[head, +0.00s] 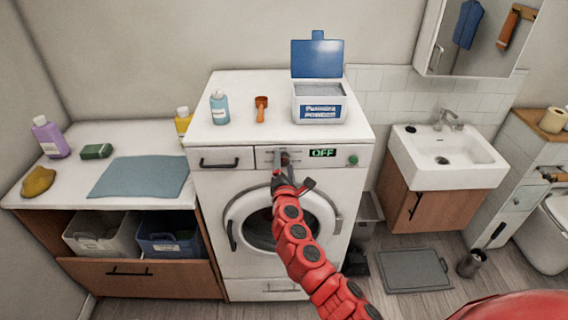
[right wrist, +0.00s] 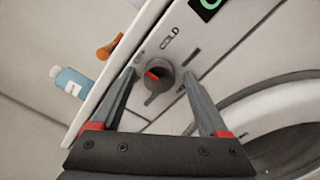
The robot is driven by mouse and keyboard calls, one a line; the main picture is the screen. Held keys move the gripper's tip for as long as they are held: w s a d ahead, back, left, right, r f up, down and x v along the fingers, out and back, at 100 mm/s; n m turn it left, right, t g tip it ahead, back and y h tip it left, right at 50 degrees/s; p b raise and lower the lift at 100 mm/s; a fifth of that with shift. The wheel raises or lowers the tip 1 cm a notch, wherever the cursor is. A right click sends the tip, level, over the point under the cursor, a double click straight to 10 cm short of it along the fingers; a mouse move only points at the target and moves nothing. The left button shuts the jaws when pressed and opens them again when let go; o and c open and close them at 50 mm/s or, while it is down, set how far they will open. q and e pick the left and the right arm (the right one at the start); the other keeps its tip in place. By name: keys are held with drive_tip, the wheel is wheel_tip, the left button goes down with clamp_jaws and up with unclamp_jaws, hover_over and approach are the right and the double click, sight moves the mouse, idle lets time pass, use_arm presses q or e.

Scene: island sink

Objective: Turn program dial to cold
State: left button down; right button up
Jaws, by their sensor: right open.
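The program dial (right wrist: 158,75) is a round dark knob with a red mark on the washing machine's front panel. The word COLD (right wrist: 170,40) is printed beside it in the right wrist view. The washing machine (head: 213,182) shows a green OFF display (head: 323,153) in the head view. My right gripper (right wrist: 158,80) is open, with one finger on each side of the dial; I cannot tell if they touch it. In the head view, my right gripper (head: 281,168) is at the panel and hides most of the dial. My left gripper is not in view.
A blue bottle (head: 219,108), an orange scoop (head: 261,108) and an open powder box (head: 320,108) stand on the machine. A green button (head: 353,160) is right of the display. The round door (head: 240,205) is below my gripper. A sink (head: 445,160) stands to the right.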

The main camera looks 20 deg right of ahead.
clamp_jaws()
idle(0.5)
drive_tip(key=m+b, duration=0.3)
drive_tip(key=shift+w+f, duration=0.1)
drive_tip(key=shift+f, duration=0.05)
drive_tip(key=m+b, duration=0.6)
drive_tip(key=shift+m+b, duration=1.5)
drive_tip(key=shift+b, duration=0.1)
